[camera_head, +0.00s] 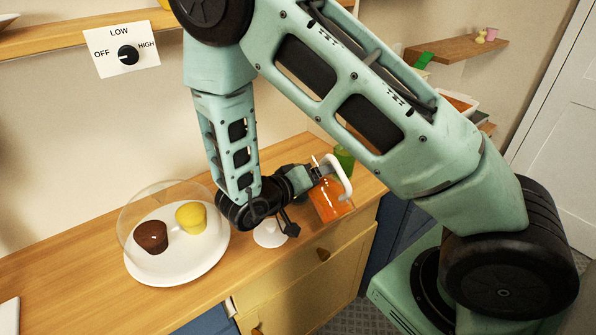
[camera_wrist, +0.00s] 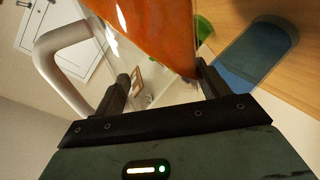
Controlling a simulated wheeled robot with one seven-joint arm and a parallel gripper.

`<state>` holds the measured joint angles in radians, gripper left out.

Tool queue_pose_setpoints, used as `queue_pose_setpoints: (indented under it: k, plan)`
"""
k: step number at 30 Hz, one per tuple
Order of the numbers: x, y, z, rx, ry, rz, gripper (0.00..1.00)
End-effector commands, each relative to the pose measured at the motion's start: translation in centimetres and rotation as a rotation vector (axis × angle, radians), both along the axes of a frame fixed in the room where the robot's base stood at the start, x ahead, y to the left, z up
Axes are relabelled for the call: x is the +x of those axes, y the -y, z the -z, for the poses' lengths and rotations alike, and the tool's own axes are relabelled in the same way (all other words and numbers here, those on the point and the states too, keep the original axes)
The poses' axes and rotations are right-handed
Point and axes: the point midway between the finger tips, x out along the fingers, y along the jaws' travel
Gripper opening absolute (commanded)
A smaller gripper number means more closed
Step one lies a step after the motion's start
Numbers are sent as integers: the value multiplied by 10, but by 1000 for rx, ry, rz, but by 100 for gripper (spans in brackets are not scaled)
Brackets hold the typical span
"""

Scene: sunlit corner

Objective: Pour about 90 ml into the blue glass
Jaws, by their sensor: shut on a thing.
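My gripper (camera_wrist: 165,88) is shut on a clear jug (camera_wrist: 125,50) with a white handle (camera_wrist: 62,58). The jug holds orange liquid (camera_wrist: 165,25). In the head view the jug (camera_head: 329,199) is at the counter's right end, beyond my wrist, and looks tilted. I cannot tell whether its base touches the counter. A blue, see-through, round-ended shape, which looks like the blue glass (camera_wrist: 262,52), is on the wood at the right of the wrist view, apart from the jug. I cannot make out the blue glass in the head view; my arm covers part of the counter. No stream of liquid shows.
A green item (camera_head: 344,158) stands behind the jug. A white plate (camera_head: 180,270) with a brown and a yellow cake under a clear dome is to the left. A white round foot (camera_head: 270,236) is below my wrist. A dial panel (camera_head: 122,49) is on the wall.

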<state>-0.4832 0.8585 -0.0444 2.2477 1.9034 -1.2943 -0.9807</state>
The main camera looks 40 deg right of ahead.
Motion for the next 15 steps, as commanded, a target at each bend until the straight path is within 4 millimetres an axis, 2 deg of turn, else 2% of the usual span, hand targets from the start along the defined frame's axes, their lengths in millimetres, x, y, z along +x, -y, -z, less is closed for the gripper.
queue_pose_setpoints:
  k: [15]
  plan:
    - [2, 0, -6, 3, -70, 1, 33]
